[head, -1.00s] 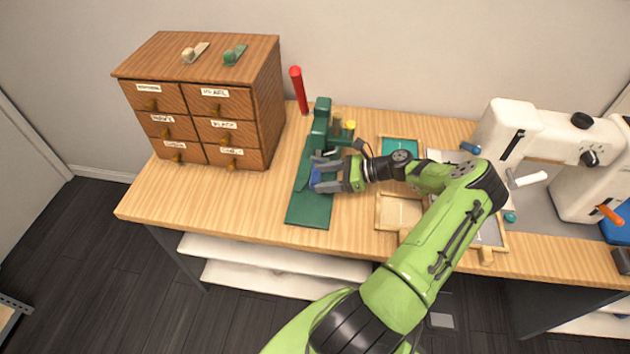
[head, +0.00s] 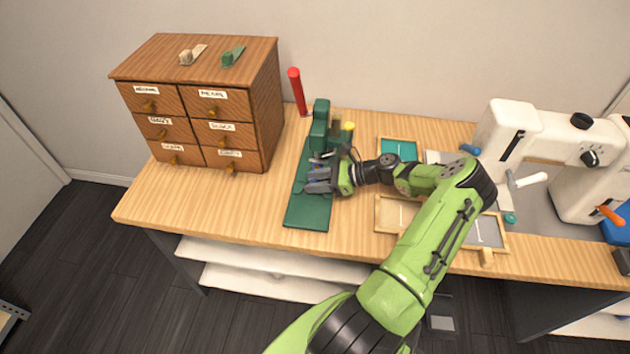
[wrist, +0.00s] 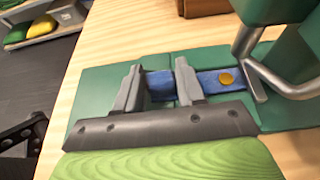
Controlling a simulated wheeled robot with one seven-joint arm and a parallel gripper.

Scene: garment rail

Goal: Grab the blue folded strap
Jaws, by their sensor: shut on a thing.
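The blue folded strap (wrist: 209,82) lies across the dark green base plate (wrist: 97,88) of a green press in the wrist view, with a round brass-coloured snap near its right end. My gripper (wrist: 160,84) is shut on the strap, one finger on each side of a gripped part. In the head view my gripper (head: 312,180) is over the green plate (head: 308,212), just in front of the press's upright (head: 319,128). The strap is mostly hidden by my fingers there.
A metal lever (wrist: 262,60) of the press is close to the right of my gripper. A wooden drawer cabinet (head: 268,105) stands left, with a red post (head: 298,92) behind. Trays (head: 389,212) and a white sewing machine (head: 512,133) are right. Bare table lies left of the plate.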

